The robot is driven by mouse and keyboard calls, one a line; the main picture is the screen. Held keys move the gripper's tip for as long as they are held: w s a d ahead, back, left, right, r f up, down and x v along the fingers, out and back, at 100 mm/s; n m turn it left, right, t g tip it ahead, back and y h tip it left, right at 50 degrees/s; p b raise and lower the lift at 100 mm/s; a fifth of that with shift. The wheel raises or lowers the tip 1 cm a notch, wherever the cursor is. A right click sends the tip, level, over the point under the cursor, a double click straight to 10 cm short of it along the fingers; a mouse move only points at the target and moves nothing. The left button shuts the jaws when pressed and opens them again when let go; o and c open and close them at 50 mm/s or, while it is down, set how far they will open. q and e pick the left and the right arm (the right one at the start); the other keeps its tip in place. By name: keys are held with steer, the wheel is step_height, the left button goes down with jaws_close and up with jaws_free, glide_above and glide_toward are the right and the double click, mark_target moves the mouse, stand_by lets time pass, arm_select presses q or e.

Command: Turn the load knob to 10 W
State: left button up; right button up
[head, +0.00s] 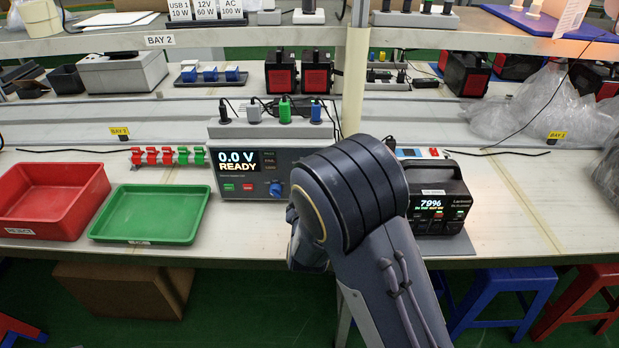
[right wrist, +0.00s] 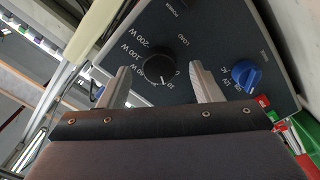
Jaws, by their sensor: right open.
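The tester (head: 240,185) stands on the bench, its screen reading "0.0 V READY". In the right wrist view its panel (right wrist: 215,40) carries the black load knob (right wrist: 160,68), with 0, 10, 60, 100 W and 200 W around it. The knob's small white mark points close to the 10 label. My right gripper (right wrist: 162,78) is open, one finger on each side of the knob in the picture; I cannot tell whether they touch it. In the head view my right arm hides the load knob and my fingertips. My left gripper is not in view.
A blue selector knob (right wrist: 246,75) sits beside the right finger in the wrist view; it also shows in the head view (head: 275,188). A power station (head: 437,205) reading 79% stands right of my arm. Green (head: 145,237) and red (head: 50,222) trays lie left. A shelf (head: 250,40) runs above.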

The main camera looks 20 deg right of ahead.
steer(key=v, duration=0.6)
stand_by(0.3)
steer(key=s+d+r+m+g+y+p, duration=0.2)
steer(key=s+r+m+g+y, duration=0.1)
steer(key=s, duration=0.6)
steer(key=s+d+r+m+g+y+p, duration=0.1)
steer(key=s+g, duration=0.4)
steer(key=s, duration=0.5)
steer(key=s+d+r+m+g+y+p, duration=0.2)
steer(key=s+r, duration=0.4)
steer(key=s, duration=0.3)
steer(key=m+g+y+p, duration=0.1)
steer(key=m+y+p, duration=0.1)
steer(key=shift+s+d+m+g+y, duration=0.15)
steer(key=shift+d+m+g+y, duration=0.15)
steer(key=shift+d+g+y, duration=0.1)
